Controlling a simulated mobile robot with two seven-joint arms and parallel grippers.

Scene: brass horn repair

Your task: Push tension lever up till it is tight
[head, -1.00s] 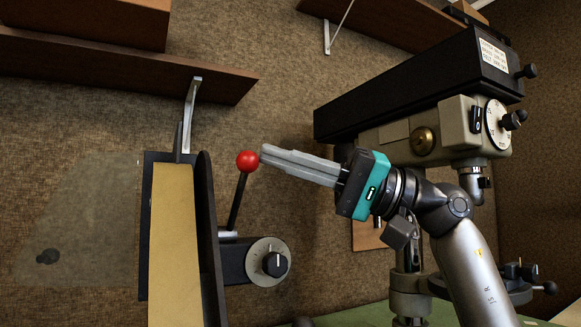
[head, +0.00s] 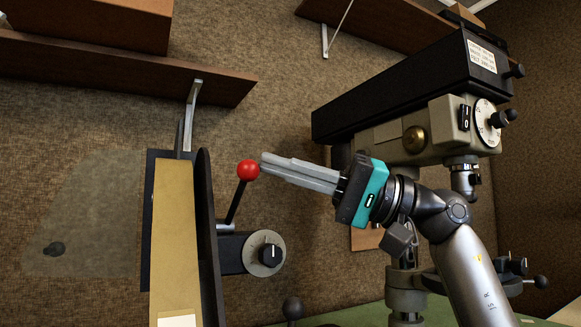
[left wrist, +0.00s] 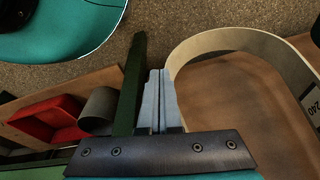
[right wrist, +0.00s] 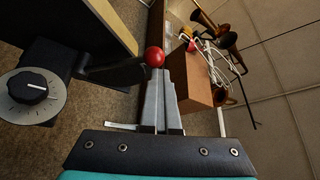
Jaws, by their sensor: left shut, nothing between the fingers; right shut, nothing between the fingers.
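The tension lever (head: 236,203) is a dark rod with a red ball knob (head: 247,170) on top. It stands nearly upright, leaning a little right, beside the sanding belt (head: 175,240). My right gripper (head: 264,165) is shut and empty, its fingertips at the right side of the red knob, touching or very close. The knob also shows just beyond the fingertips in the right wrist view (right wrist: 154,56). My left gripper (left wrist: 157,75) shows only in the left wrist view, shut and empty, away from the lever.
A round dial (head: 264,253) sits below and right of the lever. A drill press (head: 420,100) stands to the right behind my right arm. A wooden shelf (head: 110,62) with a bracket is above the belt. A belt loop (left wrist: 230,38) shows in the left wrist view.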

